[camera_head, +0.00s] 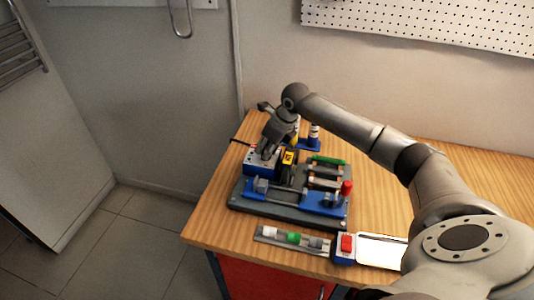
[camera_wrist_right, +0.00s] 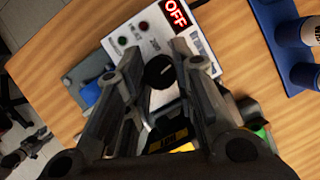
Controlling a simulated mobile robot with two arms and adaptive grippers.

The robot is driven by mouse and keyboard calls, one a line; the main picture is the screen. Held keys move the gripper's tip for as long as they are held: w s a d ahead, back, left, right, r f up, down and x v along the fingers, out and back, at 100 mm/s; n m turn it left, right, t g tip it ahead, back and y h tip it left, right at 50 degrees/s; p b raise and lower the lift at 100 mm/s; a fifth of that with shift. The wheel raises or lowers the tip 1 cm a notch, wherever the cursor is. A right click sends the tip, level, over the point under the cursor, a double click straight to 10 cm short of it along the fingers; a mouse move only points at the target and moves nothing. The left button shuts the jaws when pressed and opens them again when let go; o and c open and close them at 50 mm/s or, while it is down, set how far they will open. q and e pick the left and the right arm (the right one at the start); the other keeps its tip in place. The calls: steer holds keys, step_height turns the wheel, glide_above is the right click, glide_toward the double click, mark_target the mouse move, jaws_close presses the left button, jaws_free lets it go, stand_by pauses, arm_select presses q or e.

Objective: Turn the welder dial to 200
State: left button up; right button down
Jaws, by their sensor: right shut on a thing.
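The welder is a box with a blue side and a pale top (camera_head: 262,166) near the table's left edge in the head view. In the right wrist view its white panel (camera_wrist_right: 203,62) carries a red display reading OFF (camera_wrist_right: 177,14), a green and a red button, and a round black dial (camera_wrist_right: 160,72) with a pale pointer mark. My right gripper (camera_head: 267,152) reaches down onto the welder. In the wrist view its fingers stand on either side of the dial, shut on it. My left gripper is out of view.
A dark fixture board (camera_head: 237,203) with a blue clamp rig and red knob (camera_head: 347,187) lies in front of the welder. Blue holders (camera_head: 312,142) with bottles stand behind. A tray of parts (camera_head: 270,234) and a red switch (camera_head: 346,242) sit at the front. The table's right side (camera_head: 380,205) is clear.

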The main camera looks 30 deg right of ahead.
steer(key=n+b, duration=0.1)
steer(key=n+y+b, duration=0.1)
steer(key=shift+w+d+f+n+b, duration=0.1)
steer(key=shift+f+n+b, duration=0.05)
steer(key=shift+n+b, duration=0.25)
steer(key=n+g+y+b, duration=0.1)
steer(key=n+b, duration=0.1)
steer(key=n, duration=0.1)
steer(key=shift+w+n+b, duration=0.1)
steer(key=shift+n+b, duration=0.2)
steer(key=shift+b, duration=0.05)
steer(key=n+g+b, duration=0.1)
steer(key=n, duration=0.2)
steer(key=shift+g+y+b, duration=0.3)
steer(key=shift+b, duration=0.1)
steer(key=shift+w+d+r+n+g+b, duration=0.15)
steer(key=shift+n+g+b, duration=0.15)
steer(key=shift+n, duration=0.6)
steer(key=shift+s+a+r+n+g+b, duration=0.1)
steer(key=shift+n+g+b, duration=0.2)
steer(key=shift+n, duration=0.6)
steer(key=c, duration=1.2)
jaws_free()
steer(key=v, duration=1.2)
steer(key=shift+d+f, duration=0.1)
steer(key=shift+d, duration=0.05)
